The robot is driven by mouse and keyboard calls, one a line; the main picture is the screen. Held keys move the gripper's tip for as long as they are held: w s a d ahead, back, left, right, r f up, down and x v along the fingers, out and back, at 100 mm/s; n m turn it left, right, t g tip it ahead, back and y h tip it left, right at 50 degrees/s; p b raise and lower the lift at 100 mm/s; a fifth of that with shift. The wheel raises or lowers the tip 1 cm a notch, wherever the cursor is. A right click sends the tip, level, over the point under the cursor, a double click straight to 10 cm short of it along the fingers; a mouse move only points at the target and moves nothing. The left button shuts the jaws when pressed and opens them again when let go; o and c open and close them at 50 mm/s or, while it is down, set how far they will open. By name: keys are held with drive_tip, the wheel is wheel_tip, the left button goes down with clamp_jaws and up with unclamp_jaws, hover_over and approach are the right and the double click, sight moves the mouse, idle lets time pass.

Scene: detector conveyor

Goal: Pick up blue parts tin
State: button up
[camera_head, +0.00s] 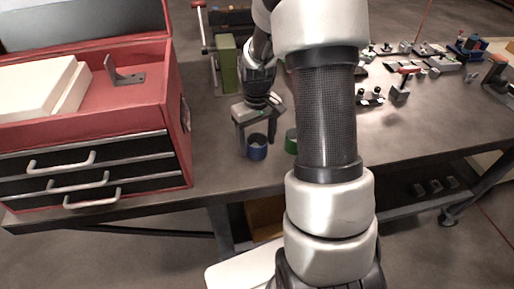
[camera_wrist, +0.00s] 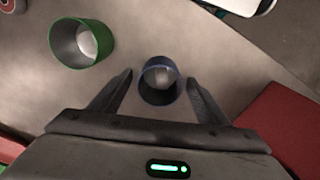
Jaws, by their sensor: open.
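The blue parts tin (camera_head: 257,149) is a small open cylinder standing on the workbench, left of my arm in the head view. In the wrist view the blue tin (camera_wrist: 160,96) is seen from above, upright, between the two fingertips. My gripper (camera_head: 257,135) points down at it with one finger on each side. In the wrist view my gripper (camera_wrist: 160,84) is open, with a gap visible between the tin and each finger. Whether the fingers reach down beside its wall is hard to tell.
A green tin (camera_wrist: 82,44) stands close by on the left in the wrist view; my arm partly hides this green tin (camera_head: 291,141) in the head view. A red toolbox (camera_head: 176,110) with drawers stands to the left. The workbench (camera_head: 215,165) is bare around the tins.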

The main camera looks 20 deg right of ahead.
drive_tip(key=c, duration=1.1)
drive_tip(key=shift+c, duration=0.2)
drive_tip(key=shift+r, duration=0.1)
